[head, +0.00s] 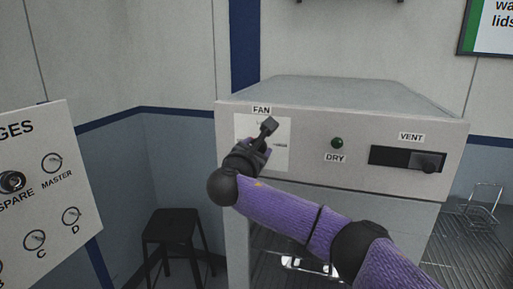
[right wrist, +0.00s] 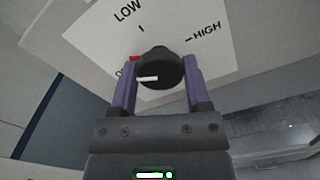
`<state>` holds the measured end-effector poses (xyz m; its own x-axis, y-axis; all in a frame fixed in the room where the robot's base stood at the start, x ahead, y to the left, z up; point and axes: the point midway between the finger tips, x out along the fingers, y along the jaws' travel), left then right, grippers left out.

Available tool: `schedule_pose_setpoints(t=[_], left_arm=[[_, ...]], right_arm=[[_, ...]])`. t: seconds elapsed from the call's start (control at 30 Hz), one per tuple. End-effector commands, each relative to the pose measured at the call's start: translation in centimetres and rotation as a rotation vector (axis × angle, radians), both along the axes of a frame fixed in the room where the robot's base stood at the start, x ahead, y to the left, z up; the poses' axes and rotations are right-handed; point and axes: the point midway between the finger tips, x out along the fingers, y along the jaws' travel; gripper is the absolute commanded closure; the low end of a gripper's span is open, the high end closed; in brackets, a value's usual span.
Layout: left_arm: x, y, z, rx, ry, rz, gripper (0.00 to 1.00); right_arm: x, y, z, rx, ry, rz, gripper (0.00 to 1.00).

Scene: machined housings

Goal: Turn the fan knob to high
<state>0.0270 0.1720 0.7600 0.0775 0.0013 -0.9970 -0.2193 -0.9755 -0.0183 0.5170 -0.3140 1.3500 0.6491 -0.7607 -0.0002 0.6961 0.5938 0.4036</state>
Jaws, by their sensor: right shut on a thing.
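The fan knob (right wrist: 160,68) is a round black knob on a white dial plate (right wrist: 90,35). In the right wrist view its white pointer line is toward the left side, near a partly hidden red mark (right wrist: 134,58), and away from the LOW mark (right wrist: 141,30) and the HIGH mark (right wrist: 188,39). My right gripper (right wrist: 158,85) is shut on the knob, one purple finger on each side. In the head view the right gripper (head: 262,138) covers the knob below the FAN label (head: 262,110). My left gripper is not in view.
Right of the dial on the grey housing (head: 350,180) are a green DRY light (head: 337,143) and a VENT slider (head: 428,163) at the right of its slot. A gauge panel (head: 60,130) stands at left, with a black stool (head: 172,225) beside it.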

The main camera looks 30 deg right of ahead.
Motion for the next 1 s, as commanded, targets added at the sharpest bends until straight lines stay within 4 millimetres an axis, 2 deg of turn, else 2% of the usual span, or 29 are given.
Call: schedule_pose_setpoints(t=[0.47, 1.0], left_arm=[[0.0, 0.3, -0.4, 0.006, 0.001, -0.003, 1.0], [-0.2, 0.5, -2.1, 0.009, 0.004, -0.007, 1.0]], right_arm=[[0.0, 0.1, -0.2, 0.296, -0.342, -0.001, 0.98], [0.0, 0.1, -0.4, 0.629, -0.73, 0.0, 0.98]])
